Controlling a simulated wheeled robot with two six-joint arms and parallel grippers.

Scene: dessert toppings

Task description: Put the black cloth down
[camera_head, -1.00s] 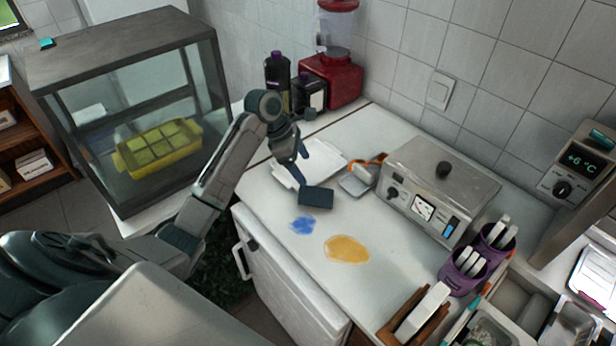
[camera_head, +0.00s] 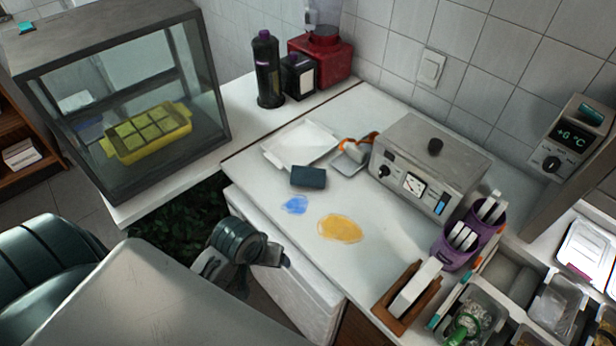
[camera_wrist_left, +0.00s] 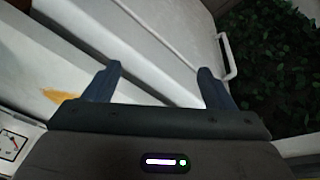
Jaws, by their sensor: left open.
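The black cloth (camera_head: 308,177), a small dark folded pad, lies flat on the white counter. It is just in front of the white tray (camera_head: 301,144) and beside the blue stain (camera_head: 294,204). My left gripper (camera_head: 280,261) is at the counter's front edge, well away from the cloth. In the left wrist view my left gripper (camera_wrist_left: 159,70) has its fingers spread with nothing between them. The cloth is not visible in the left wrist view. My right gripper is not in view.
A yellow spill (camera_head: 340,227) lies on the counter, partly visible in the wrist view too. A metal appliance (camera_head: 433,165) with a dial stands behind it. Purple cups (camera_head: 462,240) and a wooden holder (camera_head: 407,297) stand right. A glass case (camera_head: 120,105) is at left.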

